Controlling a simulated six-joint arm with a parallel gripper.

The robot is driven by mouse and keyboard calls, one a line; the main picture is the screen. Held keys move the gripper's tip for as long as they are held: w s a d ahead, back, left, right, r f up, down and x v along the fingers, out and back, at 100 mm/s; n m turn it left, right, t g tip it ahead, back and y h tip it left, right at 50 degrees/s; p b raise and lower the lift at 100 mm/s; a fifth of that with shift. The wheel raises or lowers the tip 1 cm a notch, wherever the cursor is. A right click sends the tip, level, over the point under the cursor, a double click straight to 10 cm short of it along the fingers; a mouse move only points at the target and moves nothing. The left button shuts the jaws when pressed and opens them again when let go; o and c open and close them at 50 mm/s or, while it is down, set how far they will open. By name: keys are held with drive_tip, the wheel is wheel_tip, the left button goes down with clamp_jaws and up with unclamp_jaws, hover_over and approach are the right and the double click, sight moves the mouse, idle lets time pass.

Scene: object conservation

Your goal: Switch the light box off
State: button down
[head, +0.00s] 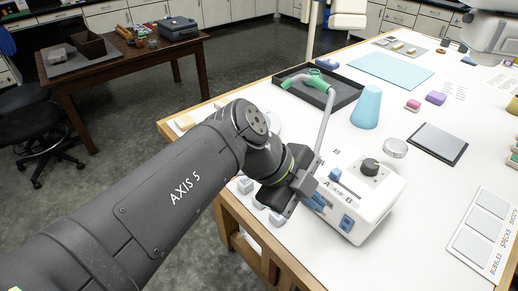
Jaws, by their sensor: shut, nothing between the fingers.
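A flat grey panel in a dark frame (437,141), which may be the light box, lies on the white table at the right. Its face looks dull, and I see no clear switch on it. A white box (377,208) with a dark knob, blue switches and lettering that seems to read "A AIR B" stands nearer, right beside my gripper. My gripper (303,196) is shut and empty at the left side of this white box. My wrist hides part of the box's left side, and I cannot tell whether the fingers touch it.
A black tray (345,92) with a grey and green tube stands behind the white box. A light blue cone (367,108) and a round clear dish (395,148) stand nearby. A sample board (480,236) lies at the right front. Small pale blocks (246,185) sit near the table's left edge.

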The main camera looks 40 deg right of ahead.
drive_tip(key=shift+d+v, duration=0.25)
drive_tip(key=shift+v, duration=0.85)
drive_tip(key=s+f, duration=0.1)
drive_tip(key=f, duration=0.2)
drive_tip(key=s+d+f, duration=0.1)
drive_tip(key=f, duration=0.3)
drive_tip(key=s+d+f, duration=0.1)
drive_tip(key=f, duration=0.2)
drive_tip(key=shift+s+d+f, duration=0.15)
drive_tip(key=shift+s, duration=0.2)
drive_tip(key=shift+a+v, duration=0.25)
drive_tip(key=shift+v, duration=1.4)
drive_tip(key=shift+d+f, duration=0.1)
drive_tip(key=shift+f, duration=0.15)
